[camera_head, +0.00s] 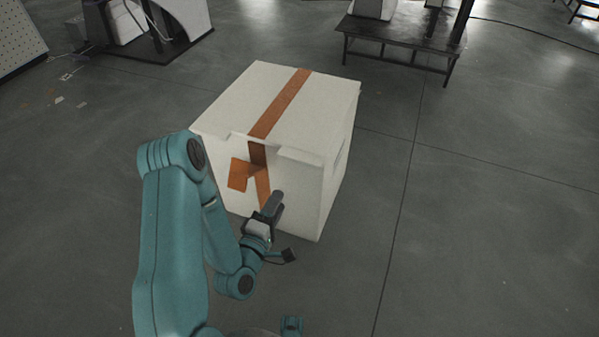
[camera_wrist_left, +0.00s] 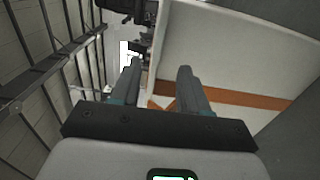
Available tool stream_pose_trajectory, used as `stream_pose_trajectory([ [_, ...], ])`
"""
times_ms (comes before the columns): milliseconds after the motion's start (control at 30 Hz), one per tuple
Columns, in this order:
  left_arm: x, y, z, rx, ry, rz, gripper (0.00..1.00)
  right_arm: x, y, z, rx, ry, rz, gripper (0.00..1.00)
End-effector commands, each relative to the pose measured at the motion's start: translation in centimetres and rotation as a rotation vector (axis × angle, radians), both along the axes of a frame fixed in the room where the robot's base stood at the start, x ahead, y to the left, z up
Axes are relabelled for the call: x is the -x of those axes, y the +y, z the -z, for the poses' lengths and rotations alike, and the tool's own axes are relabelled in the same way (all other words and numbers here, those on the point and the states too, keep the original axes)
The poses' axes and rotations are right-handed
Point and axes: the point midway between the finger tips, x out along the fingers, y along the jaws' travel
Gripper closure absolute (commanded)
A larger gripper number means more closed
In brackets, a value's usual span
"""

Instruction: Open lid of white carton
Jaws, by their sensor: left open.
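The white carton (camera_head: 315,115) stands on the floor in the middle of the head view, its top lid lying shut. My left gripper (camera_head: 273,203) is in front of the carton's front face, below the lid's front edge. In the left wrist view my left gripper (camera_wrist_left: 158,72) is open with nothing between its fingers. The carton (camera_wrist_left: 225,60) fills the right of that view, with its tape (camera_wrist_left: 235,97). Contact with the carton cannot be told. My right gripper is not in view.
A dark bench (camera_head: 405,38) stands behind the carton at the upper right. A machine on a dark base (camera_head: 150,45) stands at the upper left. The grey floor (camera_head: 480,210) to the right of the carton is clear.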

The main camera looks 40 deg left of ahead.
Motion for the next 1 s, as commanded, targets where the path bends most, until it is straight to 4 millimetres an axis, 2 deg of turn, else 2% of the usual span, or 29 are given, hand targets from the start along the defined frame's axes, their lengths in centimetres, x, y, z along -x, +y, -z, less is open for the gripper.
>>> stream_pose_trajectory([
  [33,-0.6,0.2,0.5,-0.006,-0.006,0.0,0.55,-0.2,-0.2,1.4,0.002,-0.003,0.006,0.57],
  [100,-1.5,0.5,0.6,-0.005,-0.008,-0.002,0.55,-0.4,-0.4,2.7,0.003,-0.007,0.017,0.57],
  [233,-4.6,1.3,-0.2,-0.004,-0.006,-0.006,0.55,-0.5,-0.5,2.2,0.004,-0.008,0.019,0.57],
  [600,-12.6,2.9,0.0,-0.001,-0.003,-0.003,0.55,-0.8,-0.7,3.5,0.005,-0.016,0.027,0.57],
  [800,-14.6,3.3,0.0,-0.001,0.0,-0.001,0.55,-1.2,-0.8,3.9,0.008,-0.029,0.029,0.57],
  [1000,-15.0,3.4,0.0,0.0,0.002,-0.002,0.55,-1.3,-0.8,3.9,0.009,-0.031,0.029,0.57],
])
